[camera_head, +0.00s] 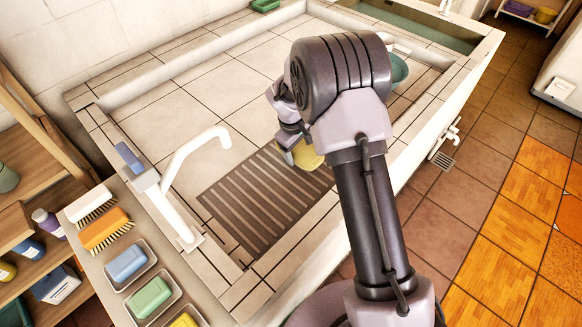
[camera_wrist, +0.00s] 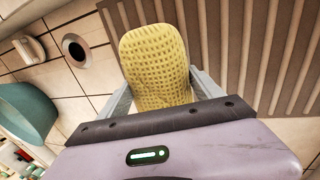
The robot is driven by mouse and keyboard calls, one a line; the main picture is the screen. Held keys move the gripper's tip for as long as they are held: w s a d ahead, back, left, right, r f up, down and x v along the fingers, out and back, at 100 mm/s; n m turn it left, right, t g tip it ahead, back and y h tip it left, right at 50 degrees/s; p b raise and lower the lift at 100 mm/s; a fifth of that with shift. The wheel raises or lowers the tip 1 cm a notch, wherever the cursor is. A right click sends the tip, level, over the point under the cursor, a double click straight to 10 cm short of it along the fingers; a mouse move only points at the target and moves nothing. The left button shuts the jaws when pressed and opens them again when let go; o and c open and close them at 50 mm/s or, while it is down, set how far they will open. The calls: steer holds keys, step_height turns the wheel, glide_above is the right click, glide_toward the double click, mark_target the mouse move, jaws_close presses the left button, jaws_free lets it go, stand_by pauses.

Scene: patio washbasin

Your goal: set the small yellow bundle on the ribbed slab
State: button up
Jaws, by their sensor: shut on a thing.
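The small yellow bundle (camera_wrist: 155,62) has a woven, waffle-like surface. My gripper (camera_wrist: 160,90) is shut on it, with one finger on each side in the wrist view. In the head view the yellow bundle (camera_head: 305,155) shows below my gripper (camera_head: 292,150), partly hidden by my arm. The ribbed slab (camera_head: 262,200) is brown-grey with parallel grooves and lies in the tiled basin. The bundle appears over or near the slab's far right end. I cannot tell whether it touches the slab.
A white faucet (camera_head: 195,160) curves over the basin left of the slab. A teal bowl (camera_head: 398,70) is beyond my arm, near a drain (camera_wrist: 76,50). Brushes (camera_head: 105,230) and soap dishes (camera_head: 150,297) line the near left ledge. Most of the slab is bare.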

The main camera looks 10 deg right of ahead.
step_height(320, 180, down, 4)
steer(key=shift+r+b, duration=0.1)
steer(key=shift+b, duration=0.55)
steer(key=shift+f, duration=0.25)
steer(key=o, duration=1.7)
steer(key=shift+s, duration=0.1)
steer(key=shift+a, duration=0.1)
